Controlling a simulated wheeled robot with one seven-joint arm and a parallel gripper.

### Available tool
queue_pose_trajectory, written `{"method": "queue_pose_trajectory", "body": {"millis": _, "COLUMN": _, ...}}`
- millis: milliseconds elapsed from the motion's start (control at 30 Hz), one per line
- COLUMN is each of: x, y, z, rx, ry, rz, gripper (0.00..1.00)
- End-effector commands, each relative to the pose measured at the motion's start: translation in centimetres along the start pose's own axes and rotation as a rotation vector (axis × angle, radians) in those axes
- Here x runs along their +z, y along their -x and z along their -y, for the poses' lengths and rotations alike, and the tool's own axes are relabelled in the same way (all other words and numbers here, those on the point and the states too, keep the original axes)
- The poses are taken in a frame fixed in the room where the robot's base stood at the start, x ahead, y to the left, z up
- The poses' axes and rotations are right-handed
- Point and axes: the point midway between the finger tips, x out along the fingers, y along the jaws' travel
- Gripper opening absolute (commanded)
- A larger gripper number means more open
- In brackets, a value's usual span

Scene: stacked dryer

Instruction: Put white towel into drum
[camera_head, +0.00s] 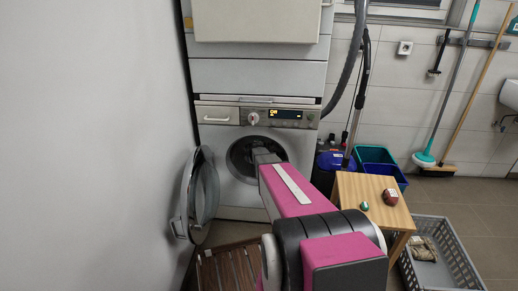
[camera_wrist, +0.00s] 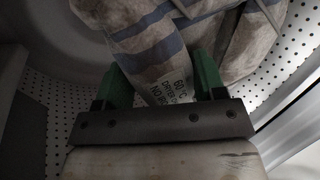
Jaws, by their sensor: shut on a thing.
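The washer's drum (camera_wrist: 292,92) fills the wrist view as a pale wall with rows of dark holes. My gripper (camera_wrist: 160,78) is inside it, its two green fingers shut on a towel. The towel (camera_wrist: 215,42) is greyish white with blue stripes and printed care text, and it hangs in folds beyond and between the fingers. In the head view the drum's round opening (camera_head: 238,157) is dark, and my arm reaches into it. The gripper and towel are hidden there. The washer door (camera_head: 205,195) stands open to the left.
A wooden stool (camera_head: 352,187) with two small items stands right of my arm. A grey crate (camera_head: 465,262) with a folded cloth (camera_head: 424,249) is on the floor at right. A slatted wooden mat (camera_head: 228,270) lies below the door. A wall is close on the left.

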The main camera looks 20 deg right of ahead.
Motion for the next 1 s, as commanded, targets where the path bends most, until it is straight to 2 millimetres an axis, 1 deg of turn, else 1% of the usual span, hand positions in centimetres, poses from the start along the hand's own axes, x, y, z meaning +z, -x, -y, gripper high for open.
{"method": "queue_pose_trajectory", "body": {"millis": 100, "x": -0.01, "y": -0.49, "z": 0.22, "rx": 0.000, "ry": 0.001, "rz": -0.001, "gripper": 0.32}}
{"method": "queue_pose_trajectory", "body": {"millis": 433, "x": 0.01, "y": -0.56, "z": 0.28, "rx": 0.001, "ry": 0.000, "rz": -0.001, "gripper": 0.32}}
{"method": "queue_pose_trajectory", "body": {"millis": 467, "x": 0.01, "y": -0.56, "z": 0.29, "rx": 0.001, "ry": 0.000, "rz": 0.000, "gripper": 0.73}}
{"method": "queue_pose_trajectory", "body": {"millis": 500, "x": 0.01, "y": -0.56, "z": 0.28, "rx": 0.001, "ry": 0.000, "rz": 0.000, "gripper": 0.86}}
{"method": "queue_pose_trajectory", "body": {"millis": 533, "x": 0.01, "y": -0.56, "z": 0.28, "rx": 0.001, "ry": 0.000, "rz": 0.000, "gripper": 0.93}}
{"method": "queue_pose_trajectory", "body": {"millis": 867, "x": 0.01, "y": -0.56, "z": 0.31, "rx": 0.000, "ry": 0.000, "rz": 0.000, "gripper": 0.93}}
{"method": "queue_pose_trajectory", "body": {"millis": 1000, "x": 0.03, "y": -0.15, "z": 0.31, "rx": 0.000, "ry": 0.000, "rz": 0.000, "gripper": 0.93}}
